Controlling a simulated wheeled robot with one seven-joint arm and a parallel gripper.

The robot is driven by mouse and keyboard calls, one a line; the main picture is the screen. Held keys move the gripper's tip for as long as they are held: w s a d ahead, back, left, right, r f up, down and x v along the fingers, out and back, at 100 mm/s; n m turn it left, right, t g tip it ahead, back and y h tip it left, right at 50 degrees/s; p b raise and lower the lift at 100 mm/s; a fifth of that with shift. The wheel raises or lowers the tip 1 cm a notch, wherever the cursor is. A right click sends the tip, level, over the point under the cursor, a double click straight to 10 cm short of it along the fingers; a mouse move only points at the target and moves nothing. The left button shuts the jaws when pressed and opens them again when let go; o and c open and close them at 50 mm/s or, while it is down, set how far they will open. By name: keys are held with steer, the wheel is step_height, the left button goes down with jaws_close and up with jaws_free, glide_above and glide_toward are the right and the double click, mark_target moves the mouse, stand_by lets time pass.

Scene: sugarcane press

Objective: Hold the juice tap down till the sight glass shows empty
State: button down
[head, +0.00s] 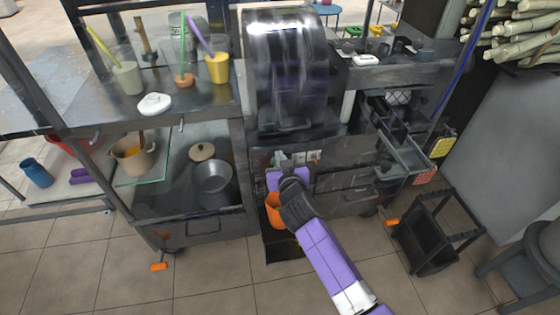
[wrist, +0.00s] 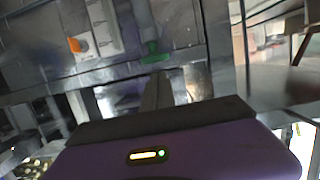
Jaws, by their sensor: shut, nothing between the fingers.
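The press (head: 287,75) stands in the middle of the head view with a dark, shiny drum cover. My gripper (head: 288,175) is at its front, below a small panel of switches (head: 307,157). In the wrist view the fingers of my gripper (wrist: 158,92) are shut and empty. Just beyond their tips is a green piece (wrist: 155,54) at the end of a grey pipe, which looks like the juice tap. I cannot tell whether the fingers touch it. An orange container (head: 273,210) is below my gripper, partly hidden by my arm. I cannot make out the sight glass or its level.
A metal counter (head: 215,101) at left holds cups and a white lid. A pot (head: 212,182) stands on its lower shelf. At right are open drawers (head: 410,155), a black crate-like stand (head: 433,240) and stacked cane (head: 515,35). The front floor is mostly clear.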

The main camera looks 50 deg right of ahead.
steer(key=shift+f, duration=0.5)
steer(key=shift+f, duration=0.15)
step_height(320, 180, down, 2)
steer(key=b, duration=0.3)
steer(key=shift+f, duration=0.25)
steer(key=shift+s+f, duration=0.1)
steer(key=r+p, duration=0.1)
steer(key=r, duration=0.1)
steer(key=r+p, duration=0.2)
steer(key=r, duration=0.1)
steer(key=shift+s+a, duration=0.1)
steer(key=shift+a, duration=0.1)
steer(key=v, duration=0.9)
steer(key=shift+r+b, duration=0.2)
steer(key=shift+b, duration=0.1)
